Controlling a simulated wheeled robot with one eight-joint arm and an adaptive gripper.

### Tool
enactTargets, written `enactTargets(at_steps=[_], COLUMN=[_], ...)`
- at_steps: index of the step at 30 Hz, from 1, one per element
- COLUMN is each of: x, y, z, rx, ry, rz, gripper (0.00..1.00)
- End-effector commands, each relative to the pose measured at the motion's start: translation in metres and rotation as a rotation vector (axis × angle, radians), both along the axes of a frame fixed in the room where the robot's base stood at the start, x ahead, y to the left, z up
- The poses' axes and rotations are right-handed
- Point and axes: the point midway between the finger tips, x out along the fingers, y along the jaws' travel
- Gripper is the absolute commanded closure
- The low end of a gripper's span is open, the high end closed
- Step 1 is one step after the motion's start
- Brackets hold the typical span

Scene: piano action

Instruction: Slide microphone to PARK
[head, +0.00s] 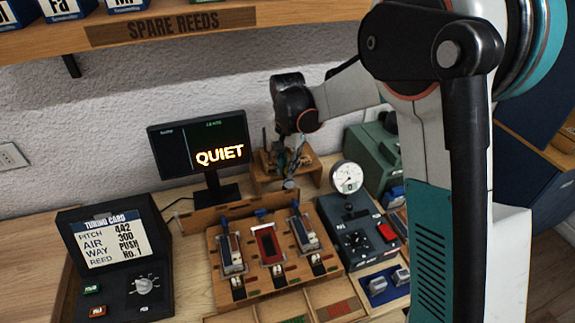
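My gripper (289,166) points down at the back of the bench, in front of a small wooden stand (315,172) and beside the monitor. Its fingers are small and dark here, and I cannot tell whether they are open or shut. A small grey rounded piece (289,184) shows just below the fingers; it may be the microphone, but it is too small to be sure. I cannot tell whether the fingers touch it. No PARK label is readable in this view.
A monitor (200,150) reading QUIET stands left of my gripper. A wooden reed fixture (268,287) lies in front, with a blue gauge box (352,232) to its right. A tuning card box (112,260) stands at left. The SPARE REEDS shelf (290,10) hangs above.

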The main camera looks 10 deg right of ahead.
Motion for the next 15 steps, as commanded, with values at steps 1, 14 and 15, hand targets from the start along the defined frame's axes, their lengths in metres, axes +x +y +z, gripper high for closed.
enactTargets(at_steps=[1, 14, 15], x=[0.000, -0.005, -0.007], y=[0.000, 0.027, 0.035], z=[0.000, 0.000, 0.000], rx=[0.000, 0.001, 0.001], ry=[0.000, -0.001, -0.001], rz=[0.000, 0.004, 0.006], gripper=[1.00, 1.00, 1.00])
